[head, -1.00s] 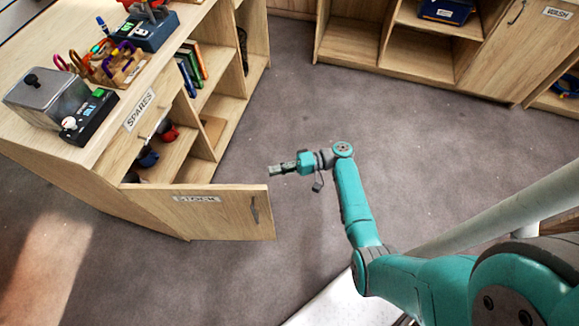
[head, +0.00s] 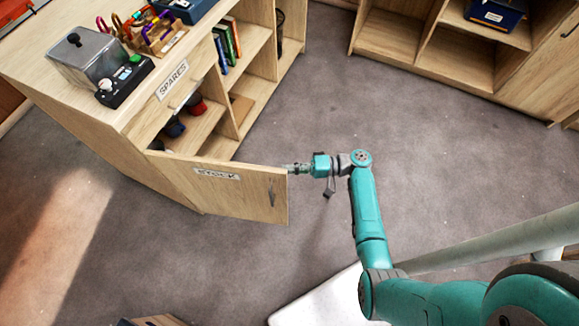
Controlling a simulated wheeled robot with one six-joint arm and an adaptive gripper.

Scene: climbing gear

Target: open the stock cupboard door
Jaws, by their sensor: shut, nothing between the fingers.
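The stock cupboard door (head: 235,188), pale wood with a STOCK label (head: 217,174) and a dark handle (head: 271,194) near its free edge, stands swung out from the low cabinet (head: 140,128). Its inside faces the open shelves. My gripper (head: 287,168) is shut and empty. It is at the top corner of the door's free edge, on the shelf side, pointing left. Its tip is very close to the door edge; I cannot tell whether they touch. The lower part of the fingertips may be hidden by the door.
Shelves behind the door hold red and dark blue items (head: 185,120) and books (head: 228,45). A metal box (head: 90,58), a black device (head: 124,82) and a tool rack (head: 160,35) stand on the cabinet top. Another shelf unit (head: 430,65) is at the back. Carpet between is clear.

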